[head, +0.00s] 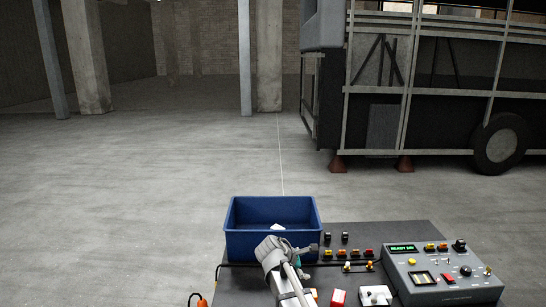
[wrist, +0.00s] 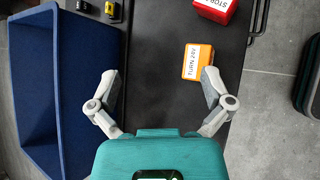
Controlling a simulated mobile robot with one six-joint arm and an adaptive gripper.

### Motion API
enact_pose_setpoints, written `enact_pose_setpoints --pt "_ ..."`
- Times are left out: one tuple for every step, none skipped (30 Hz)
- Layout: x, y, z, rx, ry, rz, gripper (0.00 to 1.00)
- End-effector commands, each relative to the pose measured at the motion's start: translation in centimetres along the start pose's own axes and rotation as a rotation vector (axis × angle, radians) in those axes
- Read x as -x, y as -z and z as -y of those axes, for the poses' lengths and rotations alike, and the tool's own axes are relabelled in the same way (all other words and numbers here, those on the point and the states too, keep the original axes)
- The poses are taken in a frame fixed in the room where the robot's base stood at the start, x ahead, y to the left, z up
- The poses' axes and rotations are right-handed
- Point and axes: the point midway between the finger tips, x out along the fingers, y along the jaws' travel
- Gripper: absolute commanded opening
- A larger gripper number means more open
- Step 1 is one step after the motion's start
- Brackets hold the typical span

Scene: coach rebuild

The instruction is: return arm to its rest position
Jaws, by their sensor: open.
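My gripper (wrist: 160,88) is open in the wrist view, its two grey fingers spread wide over bare dark tabletop. Nothing is between the fingers. An orange block with a "TURN 24V" label (wrist: 198,62) lies just beyond the right fingertip, and I cannot tell if they touch. In the head view my arm reaches over the front of the dark table (head: 350,235), with the gripper close to the blue bin (head: 272,245); the arm hides part of the tabletop.
The blue bin also fills the left of the wrist view (wrist: 45,90); a small white piece (head: 278,227) lies in it. A red "STOP" block (wrist: 216,8) is near. A control box (head: 440,272) and several small switches stand at right. A bus frame (head: 420,90) is behind.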

Motion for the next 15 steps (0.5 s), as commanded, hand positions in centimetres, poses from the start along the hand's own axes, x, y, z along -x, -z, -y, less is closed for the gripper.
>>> enact_pose_setpoints --pt "-1.1 -0.4 2.4 -0.090 0.042 -0.027 1.00" --pt "-1.5 -0.5 3.4 -0.145 0.067 -0.043 1.00" --pt "-2.0 -0.7 4.6 -0.218 0.102 -0.063 1.00" --pt "-2.4 -0.7 5.6 -0.273 0.128 -0.077 1.00" --pt "-2.7 -0.8 6.5 -0.328 0.155 -0.091 1.00" --pt "-3.1 -1.0 7.8 -0.401 0.192 -0.106 1.00" --pt "-3.4 -1.0 8.7 -0.455 0.220 -0.118 1.00" --pt "-3.6 -1.0 9.7 -0.508 0.248 -0.129 1.00" --pt "-3.9 -1.1 10.9 -0.581 0.288 -0.140 1.00" --pt "-4.1 -1.1 11.8 -0.633 0.318 -0.149 1.00" --pt "-4.3 -1.1 12.7 -0.688 0.348 -0.156 1.00" --pt "-4.5 -1.2 13.9 -0.758 0.389 -0.165 1.00" --pt "-4.6 -1.1 14.8 -0.810 0.421 -0.170 1.00" --pt "-4.7 -1.1 15.7 -0.862 0.453 -0.175 1.00" --pt "-4.8 -1.1 16.8 -0.932 0.496 -0.179 1.00"
